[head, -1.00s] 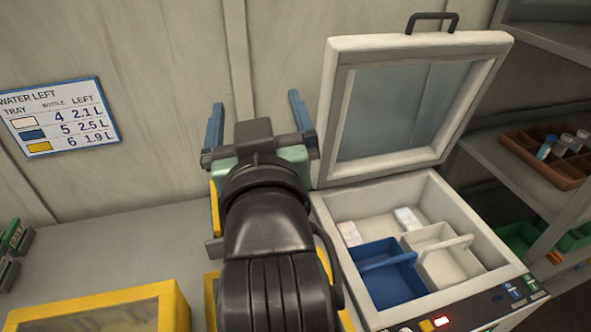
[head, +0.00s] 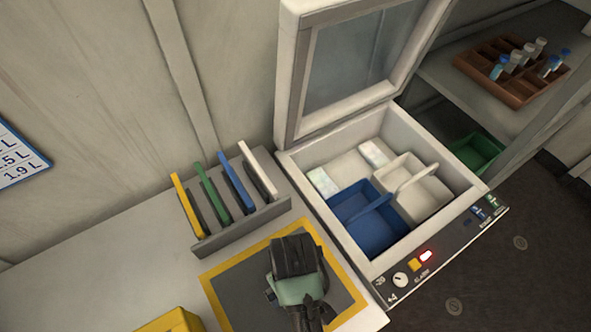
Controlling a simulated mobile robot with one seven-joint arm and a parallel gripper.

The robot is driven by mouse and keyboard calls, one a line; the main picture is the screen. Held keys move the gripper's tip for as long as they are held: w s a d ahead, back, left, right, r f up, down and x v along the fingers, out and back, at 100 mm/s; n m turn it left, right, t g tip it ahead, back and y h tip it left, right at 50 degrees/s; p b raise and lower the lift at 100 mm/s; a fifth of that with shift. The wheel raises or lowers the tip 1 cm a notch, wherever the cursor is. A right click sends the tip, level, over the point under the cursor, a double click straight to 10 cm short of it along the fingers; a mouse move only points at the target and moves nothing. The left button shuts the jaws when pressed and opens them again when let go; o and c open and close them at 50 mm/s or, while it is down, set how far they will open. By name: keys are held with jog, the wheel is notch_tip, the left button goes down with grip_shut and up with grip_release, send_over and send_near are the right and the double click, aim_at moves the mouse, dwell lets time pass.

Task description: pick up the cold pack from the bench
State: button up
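No cold pack shows on the bench (head: 110,265). Two pale, flat packs lie inside the open white chest, one at the left wall (head: 323,182) and one at the back (head: 375,152); I cannot tell if either is the cold pack meant. My gripper (head: 298,290) is over the dark grey mat with the yellow border (head: 235,290), in front of the chest. I see its black wrist and pale green body from above. Its fingers are hidden, and so is the part of the mat beneath it.
The chest (head: 290,165) has its lid up and holds a blue bin (head: 365,222) and a white bin (head: 415,195). A rack (head: 245,228) with several coloured upright plates stands behind the mat. A yellow-edged object (head: 175,322) is at the bottom. Shelves stand right.

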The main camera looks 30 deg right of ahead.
jog(key=shift+d+f+p, duration=0.1)
jog(key=shift+f+p, duration=0.4)
jog(key=shift+f, duration=2.5)
jog(key=c, duration=1.5)
jog(key=shift+r, duration=0.1)
